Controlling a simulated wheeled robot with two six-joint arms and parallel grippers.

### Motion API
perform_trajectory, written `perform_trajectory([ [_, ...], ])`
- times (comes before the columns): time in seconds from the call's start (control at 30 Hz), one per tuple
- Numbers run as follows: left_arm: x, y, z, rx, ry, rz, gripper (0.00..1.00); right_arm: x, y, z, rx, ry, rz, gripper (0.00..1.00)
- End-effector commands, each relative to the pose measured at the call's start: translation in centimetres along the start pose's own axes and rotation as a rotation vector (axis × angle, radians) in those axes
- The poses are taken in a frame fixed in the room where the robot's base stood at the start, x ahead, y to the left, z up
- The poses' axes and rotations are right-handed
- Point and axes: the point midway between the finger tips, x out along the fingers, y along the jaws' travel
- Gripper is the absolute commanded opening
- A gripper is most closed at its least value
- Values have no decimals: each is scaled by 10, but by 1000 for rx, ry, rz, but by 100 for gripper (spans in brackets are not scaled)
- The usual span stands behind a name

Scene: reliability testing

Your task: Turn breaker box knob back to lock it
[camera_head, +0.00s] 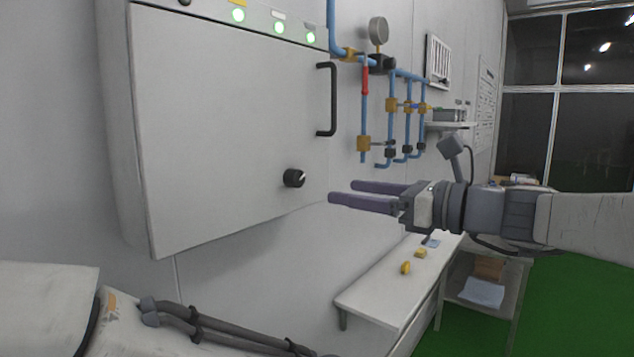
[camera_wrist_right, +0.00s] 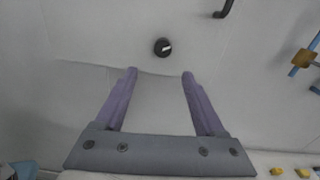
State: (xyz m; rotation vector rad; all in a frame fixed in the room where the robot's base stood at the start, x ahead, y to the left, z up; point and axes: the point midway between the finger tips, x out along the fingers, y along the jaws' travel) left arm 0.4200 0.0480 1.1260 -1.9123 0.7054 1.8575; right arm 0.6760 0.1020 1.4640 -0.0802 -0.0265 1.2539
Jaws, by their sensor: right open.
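The breaker box (camera_head: 225,110) is a large white cabinet on the wall, and its door looks closed. Its round black knob (camera_head: 293,178) with a white mark sits near the lower right corner of the door. The knob also shows in the right wrist view (camera_wrist_right: 162,47), its white mark lying roughly sideways. My right gripper (camera_head: 342,191) is open and empty, a little to the right of the knob and apart from it. In the wrist view its fingers (camera_wrist_right: 160,73) point toward the knob, which appears between and beyond the tips. My left gripper is out of view; only part of my left arm shows.
A black handle (camera_head: 332,100) stands out from the door above the knob. Green lights (camera_head: 279,27) glow along the box top. Blue pipes with a gauge (camera_head: 378,31) are on the wall to the right. A white bench (camera_head: 385,295) with small yellow items lies below my right gripper.

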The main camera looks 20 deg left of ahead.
Motion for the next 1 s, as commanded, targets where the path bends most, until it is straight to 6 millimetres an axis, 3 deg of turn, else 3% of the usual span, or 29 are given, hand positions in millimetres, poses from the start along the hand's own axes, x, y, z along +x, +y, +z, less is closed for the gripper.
perform_trajectory([
  [0.17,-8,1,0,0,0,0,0,14,-5,10,30,-27,-8,71],
  [0.6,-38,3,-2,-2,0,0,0,90,-5,11,26,-23,-8,71],
  [1.0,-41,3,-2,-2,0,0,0,103,-5,9,24,-23,-10,71],
])
